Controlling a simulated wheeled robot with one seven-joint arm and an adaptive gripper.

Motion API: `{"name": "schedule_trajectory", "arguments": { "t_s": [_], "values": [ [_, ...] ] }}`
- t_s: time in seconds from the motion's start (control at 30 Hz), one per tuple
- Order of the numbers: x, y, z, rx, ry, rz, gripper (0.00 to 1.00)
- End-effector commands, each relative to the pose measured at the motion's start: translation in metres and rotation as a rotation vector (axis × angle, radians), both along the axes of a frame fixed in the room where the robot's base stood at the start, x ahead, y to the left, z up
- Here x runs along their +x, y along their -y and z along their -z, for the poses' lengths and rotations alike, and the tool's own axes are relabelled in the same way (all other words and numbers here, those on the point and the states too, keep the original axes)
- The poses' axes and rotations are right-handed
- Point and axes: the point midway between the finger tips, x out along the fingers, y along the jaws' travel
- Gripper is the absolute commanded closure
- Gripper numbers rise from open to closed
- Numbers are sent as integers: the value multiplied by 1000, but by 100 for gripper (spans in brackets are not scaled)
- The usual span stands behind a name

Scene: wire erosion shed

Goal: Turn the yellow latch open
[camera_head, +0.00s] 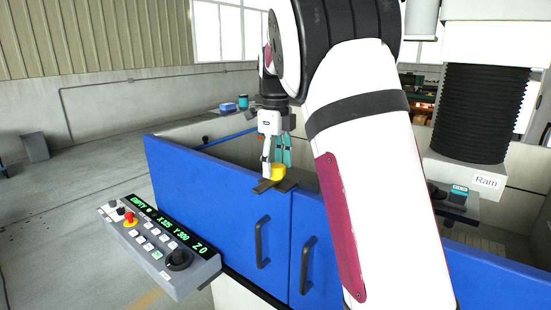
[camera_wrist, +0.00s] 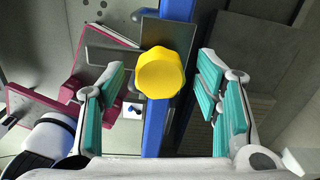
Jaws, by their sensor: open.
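The yellow latch (camera_head: 278,171) is a round knob on a dark plate (camera_head: 263,187) at the top edge of the blue doors. In the wrist view the yellow latch (camera_wrist: 160,73) shows from above, with lobed sides. My gripper (camera_head: 277,163) points down just above the latch in the head view. In the wrist view my gripper (camera_wrist: 160,100) has its teal-padded fingers wide apart, one on each side of the latch, with a gap on both sides. It holds nothing. I cannot tell how far the fingertips reach down beside the knob.
Blue doors (camera_head: 215,205) with dark handles (camera_head: 262,243) stand below the latch. A control panel (camera_head: 160,247) with a red button juts out at the left. A black bellows column marked Ram (camera_head: 478,112) stands at the right.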

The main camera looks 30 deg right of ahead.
Motion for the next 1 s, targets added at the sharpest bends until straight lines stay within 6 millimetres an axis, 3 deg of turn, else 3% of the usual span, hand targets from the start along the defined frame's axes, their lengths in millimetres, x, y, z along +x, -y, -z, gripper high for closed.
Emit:
{"name": "schedule_trajectory", "arguments": {
  "t_s": [0.17, 0.6, 0.8, 1.0],
  "values": [
    [1, 0, -15, -1, 3, -1, 42],
    [1, 0, -99, -2, 3, 1, 42],
    [0, 1, -116, -1, 1, 1, 42],
    [0, 0, -120, -1, 1, 1, 42]
  ]
}}
